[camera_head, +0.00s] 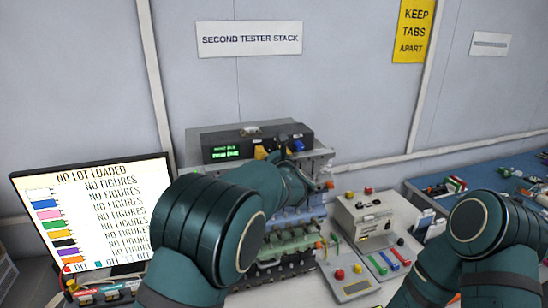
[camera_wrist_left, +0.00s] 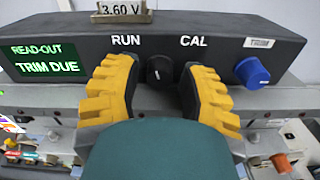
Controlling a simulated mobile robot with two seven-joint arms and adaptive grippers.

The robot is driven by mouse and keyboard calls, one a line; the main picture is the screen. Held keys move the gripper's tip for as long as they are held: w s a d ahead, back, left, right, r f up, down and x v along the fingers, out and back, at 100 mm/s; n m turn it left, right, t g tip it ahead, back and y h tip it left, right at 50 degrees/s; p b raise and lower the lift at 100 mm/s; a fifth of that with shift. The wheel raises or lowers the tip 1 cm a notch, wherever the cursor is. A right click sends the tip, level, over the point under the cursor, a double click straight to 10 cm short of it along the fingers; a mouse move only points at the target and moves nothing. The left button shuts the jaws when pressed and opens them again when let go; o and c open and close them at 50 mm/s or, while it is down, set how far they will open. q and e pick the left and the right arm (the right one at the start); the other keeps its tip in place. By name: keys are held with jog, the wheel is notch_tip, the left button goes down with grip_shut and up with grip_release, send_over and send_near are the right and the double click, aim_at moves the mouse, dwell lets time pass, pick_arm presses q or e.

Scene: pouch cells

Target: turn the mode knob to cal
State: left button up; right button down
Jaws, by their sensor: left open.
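The black mode knob (camera_wrist_left: 159,70) is on the front of a dark tester unit (camera_wrist_left: 215,40), between the printed words RUN and CAL in the left wrist view. A small pale mark shows on it, but I cannot tell surely where it points. My left gripper (camera_wrist_left: 160,75) is open, its yellow-padded fingers on either side of the knob. A gap shows on both sides, so neither finger clearly touches it. In the head view the unit (camera_head: 230,140) is at the top of the stack, and my left arm hides the knob. My right gripper is out of view.
A blue knob (camera_wrist_left: 252,72) marked TRIM is right of the right finger. The green read-out (camera_wrist_left: 43,60) says TRIM DUE. A 3.60 V plate (camera_wrist_left: 122,12) stands on top. A monitor (camera_head: 100,215) is at left, a beige box (camera_head: 375,218) at right.

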pick_arm(q)
jog(key=v, duration=1.1)
jog(key=shift+s, duration=0.35)
jog(key=shift+d+r, duration=0.1)
